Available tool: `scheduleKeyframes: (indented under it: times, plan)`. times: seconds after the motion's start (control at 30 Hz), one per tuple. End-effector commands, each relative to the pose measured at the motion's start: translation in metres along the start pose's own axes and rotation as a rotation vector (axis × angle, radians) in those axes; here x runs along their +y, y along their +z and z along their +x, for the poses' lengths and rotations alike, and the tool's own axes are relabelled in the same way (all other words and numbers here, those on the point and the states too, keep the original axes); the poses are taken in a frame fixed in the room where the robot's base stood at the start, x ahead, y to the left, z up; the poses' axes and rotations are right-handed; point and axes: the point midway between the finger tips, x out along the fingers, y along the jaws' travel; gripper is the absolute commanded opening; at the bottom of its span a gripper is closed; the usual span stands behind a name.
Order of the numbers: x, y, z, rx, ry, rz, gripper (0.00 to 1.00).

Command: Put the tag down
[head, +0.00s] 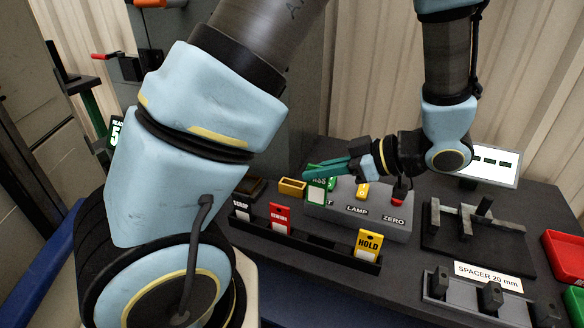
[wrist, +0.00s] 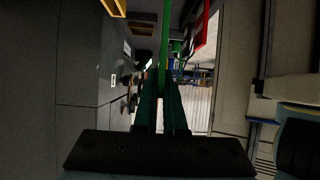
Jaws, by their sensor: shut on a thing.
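My gripper (head: 312,174) has teal fingers and reaches left over the grey control box in the head view. It is shut on a green tag (head: 318,186) with a white lower part, whose lettering is partly covered. The tag hangs below the fingers, in front of the box; whether it touches anything is unclear. In the wrist view my gripper (wrist: 161,92) has the tag (wrist: 167,38) between its fingers, seen edge-on as a green strip. A black tag rail (head: 325,249) holds a black tag marked SCRAP (head: 241,207), a red REWORK tag (head: 279,218) and a yellow HOLD tag (head: 369,244).
The control box (head: 345,218) has LAMP and ZERO controls, including a red button (head: 398,196). A dark fixture (head: 477,238), a spacer holder (head: 470,302) and a red bin (head: 565,253) stand on the right.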

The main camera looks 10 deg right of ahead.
Motion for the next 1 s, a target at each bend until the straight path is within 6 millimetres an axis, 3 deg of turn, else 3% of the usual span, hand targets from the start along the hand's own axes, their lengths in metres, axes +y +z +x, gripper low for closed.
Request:
scheduleKeyframes:
  times: [0.53, 0.6, 1.0]
  plan:
    - [0.091, -0.044, 0.081, 0.0, -0.002, -0.002, 0.0]
    - [0.089, -0.029, 0.086, 0.001, -0.001, 0.007, 0.0]
    - [0.089, 0.003, 0.103, 0.002, -0.001, 0.005, 0.0]
